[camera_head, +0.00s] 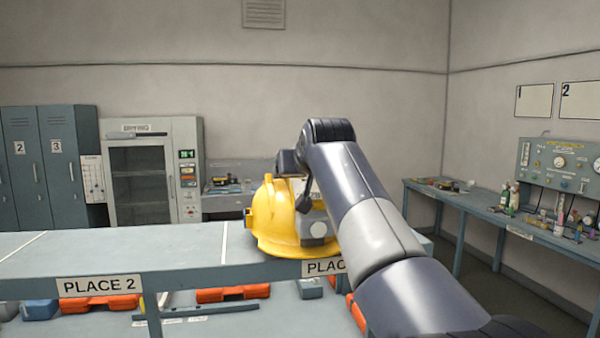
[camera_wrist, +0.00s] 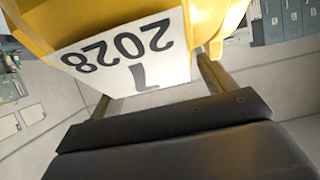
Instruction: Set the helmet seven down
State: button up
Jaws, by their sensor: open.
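The yellow helmet (camera_head: 272,218) is on the right section of the bench top, at its front edge above a partly hidden place plate. It looks upright, with its brim at bench level. In the wrist view the helmet (camera_wrist: 205,20) fills the top, and its white label (camera_wrist: 110,72) shows "2028" and "7" upside down. My gripper (camera_wrist: 155,88) is open, with one finger on each side of the label. In the head view my gripper (camera_head: 304,198) is at the helmet's right side, mostly hidden by my arm. I cannot tell whether the fingers touch the helmet.
The bench top (camera_head: 120,250) is clear left of the helmet, with a "PLACE 2" plate (camera_head: 99,285) on its front edge. Orange items (camera_head: 232,294) lie on the shelf below. A drying cabinet (camera_head: 140,170) and lockers (camera_head: 40,165) stand behind. A side bench (camera_head: 480,203) runs along the right wall.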

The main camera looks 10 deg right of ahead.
jog(key=shift+s+r, duration=0.15)
jog(key=b+v, duration=0.2)
jog(key=v, duration=0.9)
jog(key=shift+s, duration=0.35)
jog(key=shift+r, duration=0.1)
jog(key=x, duration=0.4)
jog(key=p+x, duration=0.1)
jog(key=x, duration=0.3)
jog(key=p+x, duration=0.1)
jog(key=x, duration=0.3)
jog(key=shift+w+r, duration=0.25)
jog(key=shift+r, duration=0.1)
jog(key=shift+s+r, duration=0.1)
jog(key=shift+r, duration=0.6)
jog(key=shift+s, duration=0.1)
